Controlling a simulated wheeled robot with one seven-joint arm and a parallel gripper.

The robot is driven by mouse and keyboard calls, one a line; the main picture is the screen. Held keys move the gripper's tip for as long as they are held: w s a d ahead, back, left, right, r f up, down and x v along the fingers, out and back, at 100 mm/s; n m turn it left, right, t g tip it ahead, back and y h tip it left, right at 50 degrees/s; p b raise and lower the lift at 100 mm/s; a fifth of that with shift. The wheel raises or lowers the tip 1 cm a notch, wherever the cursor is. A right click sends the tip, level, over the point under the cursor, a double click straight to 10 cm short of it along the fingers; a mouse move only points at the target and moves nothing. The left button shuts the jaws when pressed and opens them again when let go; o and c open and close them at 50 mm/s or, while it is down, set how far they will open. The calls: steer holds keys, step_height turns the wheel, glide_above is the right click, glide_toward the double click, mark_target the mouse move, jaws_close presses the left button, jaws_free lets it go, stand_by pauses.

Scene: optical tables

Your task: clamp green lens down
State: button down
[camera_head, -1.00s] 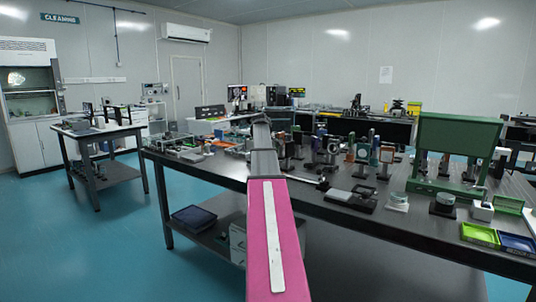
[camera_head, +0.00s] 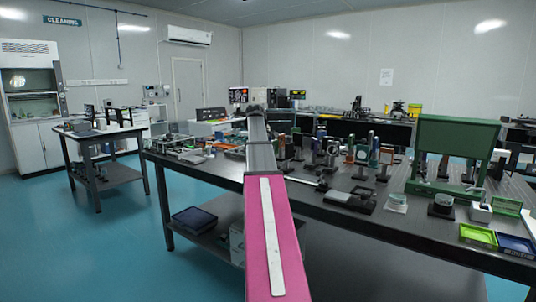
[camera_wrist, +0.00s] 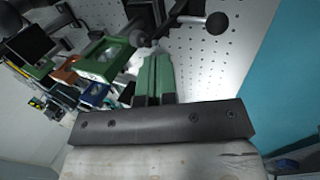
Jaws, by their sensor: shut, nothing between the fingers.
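In the wrist view my gripper (camera_wrist: 153,57) is shut and empty, with its two green fingers side by side. Its tips are close to a dark ball knob (camera_wrist: 140,39) on a black lever; I cannot tell whether they touch. A second black ball knob (camera_wrist: 217,22) on a rod is to the right, apart from the fingers. A green block-like mount (camera_wrist: 103,60) with a pale opening is left of the fingers. I cannot tell whether it holds the green lens. In the head view my arm hides the gripper.
A perforated metal tabletop (camera_wrist: 265,45) lies below, with bare space at right. Orange (camera_wrist: 67,70) and blue (camera_wrist: 95,94) parts crowd the left.

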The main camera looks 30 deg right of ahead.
steer(key=w+v, duration=0.1)
steer(key=v, duration=0.6)
steer(key=shift+s+d+r, duration=0.25)
steer(key=shift+s+r, duration=0.1)
